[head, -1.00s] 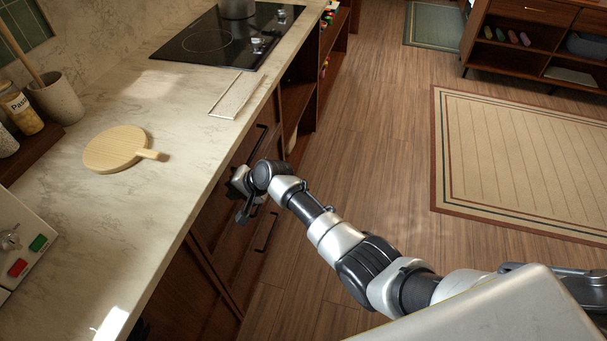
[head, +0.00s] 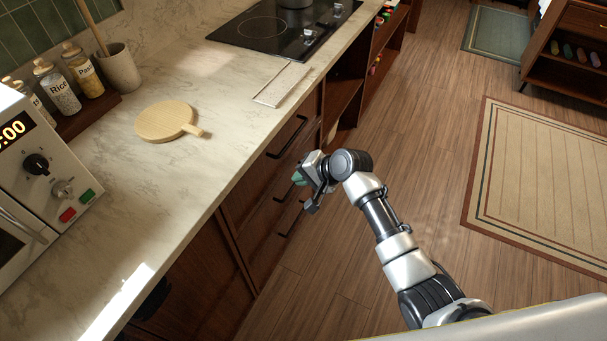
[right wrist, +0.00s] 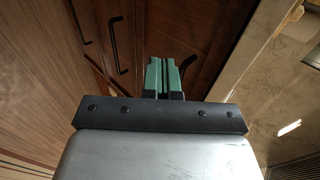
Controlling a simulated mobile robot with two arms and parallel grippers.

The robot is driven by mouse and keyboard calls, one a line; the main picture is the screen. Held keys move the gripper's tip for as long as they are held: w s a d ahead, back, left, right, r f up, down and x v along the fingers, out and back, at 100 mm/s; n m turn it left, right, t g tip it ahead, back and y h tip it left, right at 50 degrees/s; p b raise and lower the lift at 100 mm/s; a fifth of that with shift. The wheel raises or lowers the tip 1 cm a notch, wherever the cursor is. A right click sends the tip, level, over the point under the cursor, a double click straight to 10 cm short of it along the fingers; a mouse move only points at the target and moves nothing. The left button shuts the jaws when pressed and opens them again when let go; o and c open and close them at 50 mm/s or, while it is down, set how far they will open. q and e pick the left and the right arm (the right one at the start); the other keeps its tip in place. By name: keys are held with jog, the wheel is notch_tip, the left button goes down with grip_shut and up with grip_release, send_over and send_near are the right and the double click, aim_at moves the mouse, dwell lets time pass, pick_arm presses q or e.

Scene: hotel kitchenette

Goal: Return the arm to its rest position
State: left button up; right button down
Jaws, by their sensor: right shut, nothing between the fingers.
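My right arm (head: 385,220) reaches in from the lower right in the head view. Its gripper (head: 298,178) hangs in front of the wooden drawers, below the level of the counter top. In the right wrist view the two green fingers (right wrist: 163,76) lie side by side, shut with nothing between them. My left gripper is not in view.
The marble counter (head: 215,150) runs along the left, with a round wooden board (head: 165,121), a microwave (head: 40,180), jars (head: 57,88) and a black hob (head: 275,30). Open wooden floor (head: 420,150) lies to the right, with a striped rug (head: 545,180) beyond.

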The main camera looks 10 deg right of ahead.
jog(key=s+d+f+n+h, duration=0.1)
jog(key=s+d+f+h, duration=0.15)
jog(key=s+f, duration=0.5)
jog(key=s+d+f+g+h, duration=0.1)
jog(key=s+d+f, duration=0.3)
jog(key=f, duration=0.6)
jog(key=s+d+f+n+h, duration=0.1)
jog(key=s+d+f, duration=0.3)
jog(key=f, duration=0.5)
jog(key=s+d+f+n+g+h, duration=0.1)
jog(key=s+f, duration=0.3)
jog(key=s, duration=0.7)
jog(key=s+d+f+n+g+h, duration=0.1)
jog(key=s+d+f+n, duration=0.3)
jog(key=s, duration=0.7)
jog(key=s+d+f+n+g+h, duration=0.1)
jog(key=s+f, duration=0.4)
jog(key=s, duration=0.7)
jog(key=shift+d+n, duration=0.65)
jog(key=shift+n, duration=0.05)
